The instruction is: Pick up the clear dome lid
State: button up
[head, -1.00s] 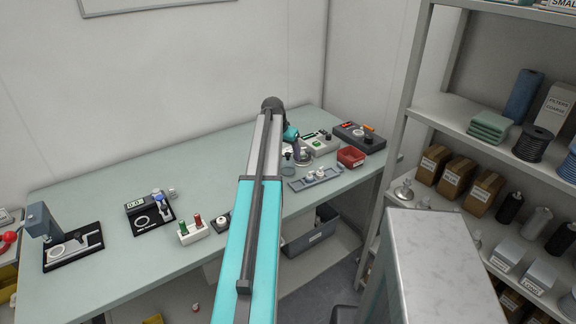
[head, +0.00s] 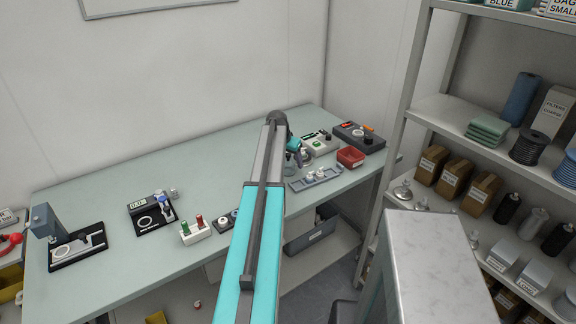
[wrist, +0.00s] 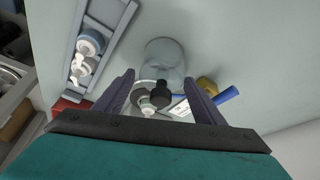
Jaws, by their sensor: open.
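The clear dome lid (wrist: 165,58) looks like a see-through rounded cup on the pale green table in the wrist view. It lies just ahead of my gripper (wrist: 158,80), roughly between the lines of its two dark fingers. The fingers are apart, and I see nothing clamped between them. A dark-capped part (wrist: 160,95) and a white-tipped part show between the fingers, beyond the palm edge; I cannot tell how far they are from the fingers. In the head view my gripper (head: 297,150) is small and partly hidden behind my arm, low over the table's right part.
A grey tray (head: 302,186) with white-topped parts lies beside the lid; it is at upper left in the wrist view. A red bin (head: 351,158) and two control boxes (head: 358,135) stand close by. A shelf rack (head: 440,118) stands at the right. The table's back middle is clear.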

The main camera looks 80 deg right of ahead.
dwell(0.3)
jog(key=c, duration=1)
jog(key=shift+r, duration=0.15)
jog(key=shift+r+b, duration=0.9)
jog(key=shift+r, duration=0.5)
jog(key=shift+a+r, duration=0.15)
jog(key=shift+a, duration=0.1)
jog(key=s+a+b, duration=0.1)
jog(key=a+b, duration=0.1)
jog(key=a, duration=0.5)
jog(key=s+a+r+b, duration=0.1)
jog(key=s+a+b, duration=0.1)
jog(key=a, duration=0.6)
jog(key=shift+s+r, duration=0.2)
jog(key=shift+r, duration=0.1)
